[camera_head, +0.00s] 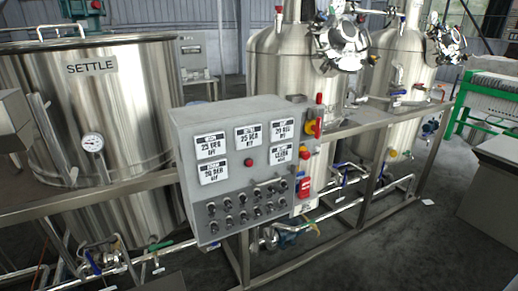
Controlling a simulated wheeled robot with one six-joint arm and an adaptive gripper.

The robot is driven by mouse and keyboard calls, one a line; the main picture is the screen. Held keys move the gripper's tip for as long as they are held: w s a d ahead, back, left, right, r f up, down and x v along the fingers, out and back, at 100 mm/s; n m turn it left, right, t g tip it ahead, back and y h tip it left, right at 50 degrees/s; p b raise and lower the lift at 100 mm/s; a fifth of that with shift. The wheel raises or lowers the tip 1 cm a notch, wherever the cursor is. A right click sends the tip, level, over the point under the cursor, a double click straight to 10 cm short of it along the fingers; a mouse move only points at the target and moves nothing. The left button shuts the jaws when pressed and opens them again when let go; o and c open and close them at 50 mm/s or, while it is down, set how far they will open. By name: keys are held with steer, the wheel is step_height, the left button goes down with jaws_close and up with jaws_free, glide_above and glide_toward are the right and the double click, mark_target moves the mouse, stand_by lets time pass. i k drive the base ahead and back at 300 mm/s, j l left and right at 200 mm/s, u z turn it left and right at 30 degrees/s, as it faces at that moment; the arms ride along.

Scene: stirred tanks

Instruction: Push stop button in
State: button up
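A grey control box (235,193) stands in the middle, its front facing me. A small round red button (249,162) sits on its front among several white display labels. On the box's right side are a yellow and red rotary switch (311,128), a small red knob (303,151) and a red block (304,187). I cannot read which of these is marked as stop, nor tell whether any button is pressed in. My gripper is not in view.
Rows of dark knobs (242,209) fill the lower front of the box. A steel tank marked SETTLE (130,110) stands at left, and other tanks (270,75) behind. A metal frame rail (385,122) and pipes run beside the box. Open floor (400,245) lies at lower right.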

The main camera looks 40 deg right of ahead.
mark_target(305, 155)
steer(key=z, duration=1.05)
